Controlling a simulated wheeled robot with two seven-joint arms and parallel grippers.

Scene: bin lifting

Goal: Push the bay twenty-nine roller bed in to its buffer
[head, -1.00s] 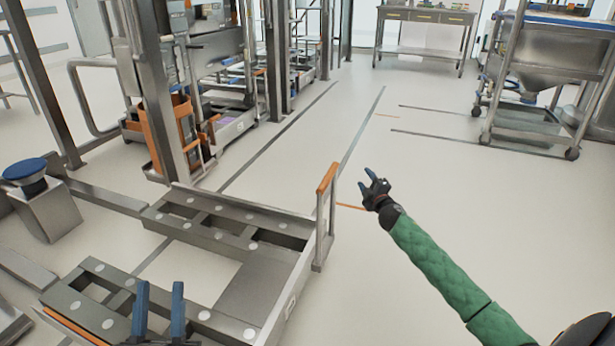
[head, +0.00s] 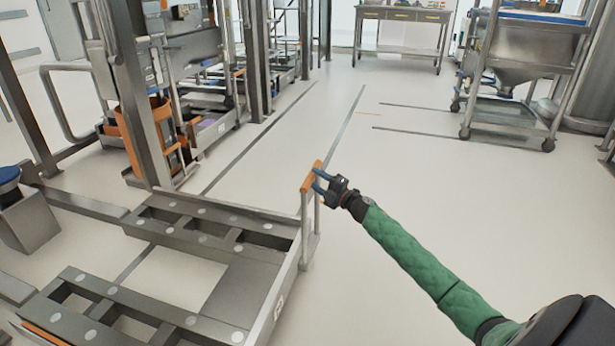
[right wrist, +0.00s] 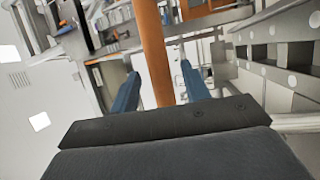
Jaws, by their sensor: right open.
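The roller bed (head: 262,292) is a low grey steel frame with pale round rollers, standing on the floor at lower left in the head view. An upright handle with an orange grip bar (head: 309,177) rises from its right side. My right gripper (head: 318,181) is at this bar, its blue fingers open. In the right wrist view the orange bar (right wrist: 153,50) runs between the two spread fingers, and the jaws are not closed on it. My left gripper is out of view. Which bay the bed belongs to cannot be read.
Steel posts (head: 133,90) and machines with orange-edged carts line the left. A wheeled hopper rack (head: 535,60) stands at the far right and a steel table (head: 404,14) at the back. The floor right of the bed is clear.

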